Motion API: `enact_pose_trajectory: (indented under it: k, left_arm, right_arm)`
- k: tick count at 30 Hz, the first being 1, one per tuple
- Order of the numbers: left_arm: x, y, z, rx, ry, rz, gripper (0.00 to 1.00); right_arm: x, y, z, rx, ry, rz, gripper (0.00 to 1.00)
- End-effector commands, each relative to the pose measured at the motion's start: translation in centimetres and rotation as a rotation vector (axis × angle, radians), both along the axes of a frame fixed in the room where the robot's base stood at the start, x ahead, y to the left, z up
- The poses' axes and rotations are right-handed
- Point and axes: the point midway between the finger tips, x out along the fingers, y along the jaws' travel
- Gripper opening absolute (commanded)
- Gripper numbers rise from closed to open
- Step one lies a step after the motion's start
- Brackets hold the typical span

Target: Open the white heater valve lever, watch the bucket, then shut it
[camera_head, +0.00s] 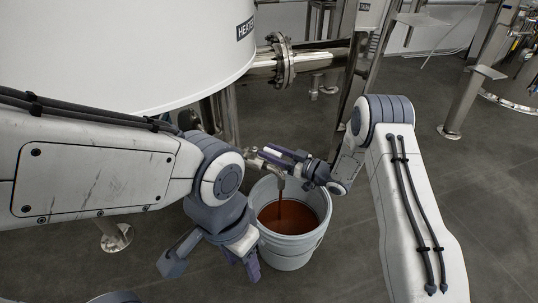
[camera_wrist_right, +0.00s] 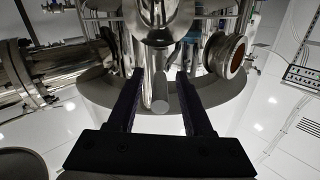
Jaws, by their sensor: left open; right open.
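The white heater tank (camera_head: 120,50) fills the upper left of the head view, with part of a dark label showing. A metal valve with a spout (camera_head: 281,183) sits below it, and a dark brown stream falls from the spout into the white bucket (camera_head: 291,250). The bucket holds reddish-brown liquid (camera_head: 287,217). My right gripper (camera_head: 270,156) is open at the valve. In the right wrist view, a metal bar, seemingly the lever (camera_wrist_right: 160,98), lies between its spread fingers; I cannot tell whether they touch it. My left gripper (camera_head: 212,268) is open and empty, left of the bucket.
A flanged steel pipe (camera_head: 283,62) runs out from the tank above the valve. Steel legs (camera_head: 465,103) of other equipment stand at the upper right. The dark tiled floor (camera_head: 490,185) is clear at the right.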

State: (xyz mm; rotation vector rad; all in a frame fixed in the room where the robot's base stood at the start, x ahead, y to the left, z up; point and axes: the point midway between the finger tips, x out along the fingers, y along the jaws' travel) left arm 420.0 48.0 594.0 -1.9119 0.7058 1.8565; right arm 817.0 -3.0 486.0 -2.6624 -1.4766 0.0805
Motion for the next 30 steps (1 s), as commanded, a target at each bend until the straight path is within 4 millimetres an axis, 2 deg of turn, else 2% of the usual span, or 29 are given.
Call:
enact_pose_trajectory:
  k: [3, 11, 13, 15, 16, 30]
  left_arm:
    - [0.0, 0.0, -0.31, 0.0, 0.0, 0.0, 0.51]
    - [0.0, 0.0, -0.27, 0.0, 0.0, 0.0, 0.51]
    - [0.0, 0.0, -0.27, 0.0, 0.0, 0.0, 0.51]
    - [0.0, 0.0, -0.27, 0.0, 0.0, 0.0, 0.51]
    - [0.0, 0.0, -0.27, 0.0, 0.0, 0.0, 0.51]
    - [0.0, 0.0, -0.27, 0.0, 0.0, 0.0, 0.51]
  right_arm:
    - [0.36, 0.61, -0.02, 0.0, -0.001, 0.001, 0.51]
    - [0.45, 0.72, 0.07, 0.0, 0.0, -0.001, 0.51]
    - [0.44, 0.71, 0.07, 0.0, 0.0, -0.001, 0.32]
    - [0.44, 0.71, 0.06, 0.0, 0.0, -0.001, 0.05]
    - [0.44, 0.71, 0.06, 0.0, 0.0, -0.001, 0.0]
    - [0.41, 0.7, 0.02, -0.001, 0.001, 0.0, 0.0]
